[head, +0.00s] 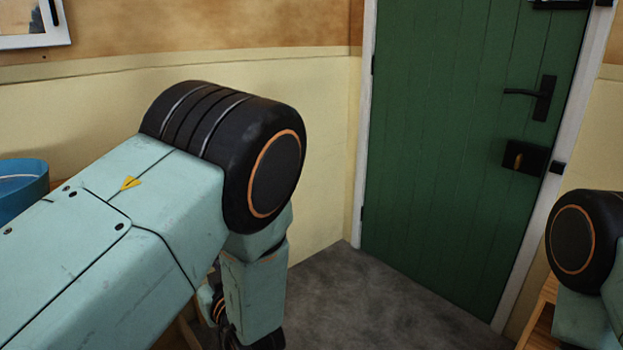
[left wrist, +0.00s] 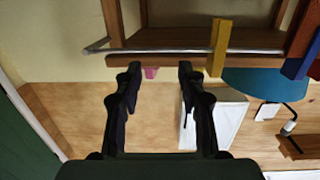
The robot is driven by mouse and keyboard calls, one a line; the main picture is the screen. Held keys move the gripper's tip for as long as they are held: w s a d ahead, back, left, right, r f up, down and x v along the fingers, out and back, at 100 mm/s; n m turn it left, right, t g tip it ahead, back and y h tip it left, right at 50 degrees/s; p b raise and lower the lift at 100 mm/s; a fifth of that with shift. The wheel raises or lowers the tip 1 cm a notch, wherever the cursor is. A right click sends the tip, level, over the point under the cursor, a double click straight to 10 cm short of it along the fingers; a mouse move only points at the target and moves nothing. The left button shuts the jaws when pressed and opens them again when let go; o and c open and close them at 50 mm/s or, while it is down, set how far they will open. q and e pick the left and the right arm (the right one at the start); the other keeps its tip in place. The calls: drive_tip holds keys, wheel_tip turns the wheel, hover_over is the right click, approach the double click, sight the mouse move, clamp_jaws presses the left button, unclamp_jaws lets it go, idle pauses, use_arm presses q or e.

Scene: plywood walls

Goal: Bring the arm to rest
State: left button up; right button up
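My left arm (head: 130,220) comes in from the left in the head view, with pale green links and a black joint. It bends down at the elbow, and its gripper is hidden there. In the left wrist view my left gripper (left wrist: 160,72) has its two black fingers well apart, with nothing held between them. At the right edge of the head view a part of my right arm (head: 590,250) shows, but its gripper is out of the picture.
A green door (head: 465,150) with a black handle (head: 535,97) stands shut ahead. A blue container (head: 22,190) is at the left edge. The left wrist view shows a wooden rack (left wrist: 260,40) with a metal rail, a blue seat (left wrist: 262,82) and a white panel (left wrist: 225,122).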

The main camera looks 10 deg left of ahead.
use_arm(q)
drive_tip(key=s+d+f+m+g+h+p, duration=0.1)
drive_tip(key=s+d+f+m+g+h, duration=0.1)
drive_tip(key=s+f+m+h, duration=0.35)
drive_tip(key=s+d+f+m+g+h+p, duration=0.1)
drive_tip(key=s+d+f+m+g+h, duration=0.15)
drive_tip(key=s+f, duration=0.55)
drive_tip(key=s+d+f+g+h+p, duration=0.1)
drive_tip(key=s+f+g+h, duration=0.1)
drive_tip(key=s, duration=0.9)
drive_tip(key=s+d+f+g+h+p, duration=0.1)
drive_tip(key=s+g, duration=0.4)
drive_tip(key=s, duration=0.6)
drive_tip(key=shift+s+f+m+h+p, duration=0.3)
drive_tip(key=shift+f+h+p, duration=0.3)
drive_tip(key=shift+f+h, duration=0.15)
drive_tip(key=shift+w, duration=0.1)
